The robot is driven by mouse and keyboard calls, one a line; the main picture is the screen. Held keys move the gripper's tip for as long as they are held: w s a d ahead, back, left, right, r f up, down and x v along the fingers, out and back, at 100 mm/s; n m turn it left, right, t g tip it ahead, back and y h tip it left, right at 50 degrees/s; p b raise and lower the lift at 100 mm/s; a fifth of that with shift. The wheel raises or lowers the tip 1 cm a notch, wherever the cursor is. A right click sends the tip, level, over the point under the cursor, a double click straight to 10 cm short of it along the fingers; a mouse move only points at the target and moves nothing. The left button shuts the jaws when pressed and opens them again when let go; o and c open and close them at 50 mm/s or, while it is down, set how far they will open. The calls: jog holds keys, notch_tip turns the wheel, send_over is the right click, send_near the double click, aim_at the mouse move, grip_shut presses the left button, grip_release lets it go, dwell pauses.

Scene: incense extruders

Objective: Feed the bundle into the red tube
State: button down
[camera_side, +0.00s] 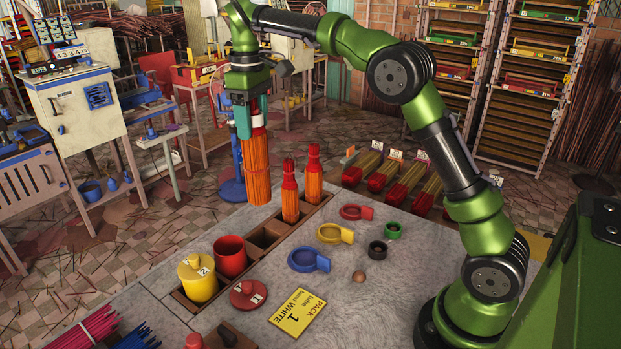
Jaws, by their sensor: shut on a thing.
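My gripper (254,124) points down and is shut on the red top of an orange stick bundle (257,175). The bundle hangs upright, and in the picture it is above and slightly right of the red tube. The red tube (230,258) stands in the wooden rack (282,232) with its top open. A round red lid (248,295) lies on the table to its right. Two similar bundles, a nearer one (290,196) and a farther one (314,180), stand in the rack's far end.
A yellow tube (198,280) with a lid marked 2 stands beside the red tube. Blue (309,261), yellow (335,234) and red (356,212) ring-shaped pieces lie to the right. A yellow card (298,313) lies in front. Pink (88,328) and blue sticks (130,338) lie at front left.

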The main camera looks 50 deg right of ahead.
jog(key=shift+r, duration=1.1)
jog(key=shift+a+r, duration=0.1)
jog(key=shift+a, duration=5.45)
notch_tip(320, 180, down, 11)
jog(key=shift+f, duration=0.35)
notch_tip(320, 180, down, 14)
jog(key=shift+c, duration=0.9)
grip_release()
